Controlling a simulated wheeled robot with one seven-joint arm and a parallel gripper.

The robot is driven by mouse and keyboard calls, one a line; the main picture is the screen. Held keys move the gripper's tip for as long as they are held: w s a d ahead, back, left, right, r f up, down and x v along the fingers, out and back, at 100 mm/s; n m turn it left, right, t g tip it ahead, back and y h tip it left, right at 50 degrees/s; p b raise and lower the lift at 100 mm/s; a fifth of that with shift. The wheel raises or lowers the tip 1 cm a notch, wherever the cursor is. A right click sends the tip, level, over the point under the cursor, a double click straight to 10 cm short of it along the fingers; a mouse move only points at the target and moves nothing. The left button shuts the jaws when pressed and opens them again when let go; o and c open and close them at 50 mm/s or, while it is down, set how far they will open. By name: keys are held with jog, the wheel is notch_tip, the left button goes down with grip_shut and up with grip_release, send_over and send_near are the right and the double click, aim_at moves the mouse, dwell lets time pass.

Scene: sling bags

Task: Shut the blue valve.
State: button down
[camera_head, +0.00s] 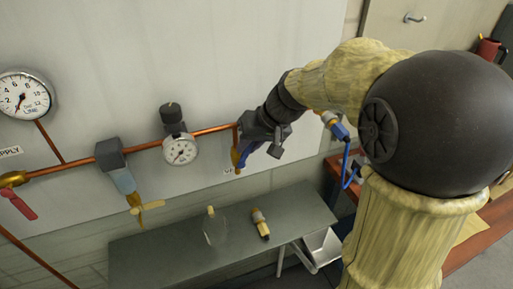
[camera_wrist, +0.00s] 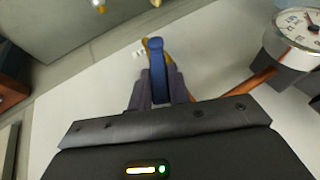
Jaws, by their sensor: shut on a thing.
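The blue valve handle (camera_wrist: 156,66) shows at the middle of the wrist view, between the fingers of my gripper (camera_wrist: 158,88). My gripper is shut on this handle. A brass-coloured valve part shows just beyond the handle's end. In the head view my gripper (camera_head: 258,142) is at the right end of the copper pipe, and a bit of the blue handle (camera_head: 235,157) shows to its left. Most of the handle is hidden there by the gripper. I cannot tell the handle's exact angle to the pipe.
The copper pipe (camera_head: 85,165) runs along the pale panel (camera_head: 240,50). A grey shelf (camera_head: 165,255) below holds a clear bottle (camera_head: 213,228) and a small yellow-and-black item (camera_head: 261,222).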

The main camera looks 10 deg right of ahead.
dwell(0.3)
jog(key=c, duration=1.3)
grip_release()
jog(key=v, duration=1.7)
jog(key=shift+s+d+r+p, duration=0.1)
jog(key=shift+d+p, duration=0.1)
jog(key=shift+p, duration=0.15)
